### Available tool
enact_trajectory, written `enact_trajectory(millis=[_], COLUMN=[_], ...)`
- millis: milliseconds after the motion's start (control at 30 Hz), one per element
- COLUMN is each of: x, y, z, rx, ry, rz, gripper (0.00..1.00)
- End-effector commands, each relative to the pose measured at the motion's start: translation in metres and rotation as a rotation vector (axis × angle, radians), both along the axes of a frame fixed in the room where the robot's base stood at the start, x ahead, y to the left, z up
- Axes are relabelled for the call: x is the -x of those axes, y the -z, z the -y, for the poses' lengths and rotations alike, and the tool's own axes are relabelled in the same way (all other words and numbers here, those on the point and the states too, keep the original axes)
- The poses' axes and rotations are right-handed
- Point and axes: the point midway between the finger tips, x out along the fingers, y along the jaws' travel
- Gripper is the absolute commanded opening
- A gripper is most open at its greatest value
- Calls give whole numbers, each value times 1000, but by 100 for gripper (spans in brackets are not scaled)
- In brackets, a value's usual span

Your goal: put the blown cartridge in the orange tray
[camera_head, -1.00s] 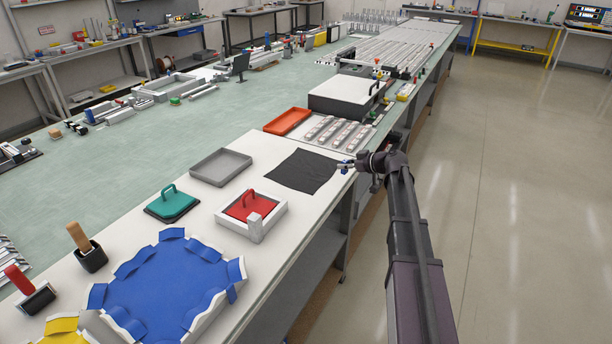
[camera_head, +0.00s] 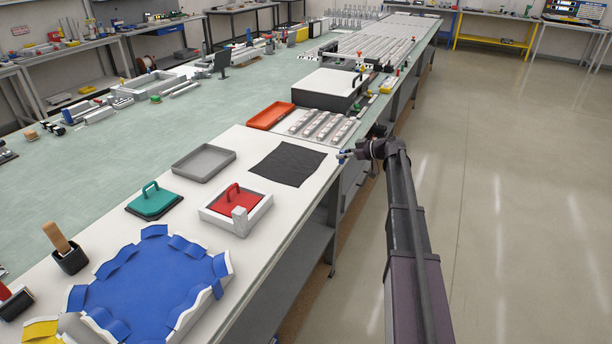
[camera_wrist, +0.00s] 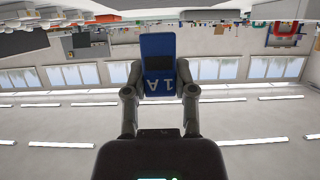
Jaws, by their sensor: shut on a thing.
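My gripper (camera_wrist: 159,90) is shut on a blue cartridge (camera_wrist: 157,48) with a dark window and the marking "1 A", upside down in the wrist view. In the head view my gripper (camera_head: 346,154) is small, at the right edge of the white bench top, and holds the blue cartridge there. The orange tray (camera_head: 252,124) lies farther back on the bench, left of the gripper. No object shows inside it. A grey tray (camera_head: 178,172) lies nearer, to the left.
A black cloth (camera_head: 287,163) lies just left of my gripper. A strip holder with several pale rows (camera_head: 293,127) lies right of the orange tray, and a grey box with a handle (camera_head: 312,92) stands behind it. The blue padded tray (camera_head: 150,288) is in front.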

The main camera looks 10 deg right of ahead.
Motion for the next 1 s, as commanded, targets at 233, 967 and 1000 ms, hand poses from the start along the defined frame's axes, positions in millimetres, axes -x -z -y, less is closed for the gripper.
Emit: enact_trajectory(millis=[233,967,1000], x=[25,67,67], y=[5,13,13], z=[-39,-118,-118], rx=[0,0,0], ry=[-2,-1,-1], rz=[-1,0,0], gripper=[10,10,10])
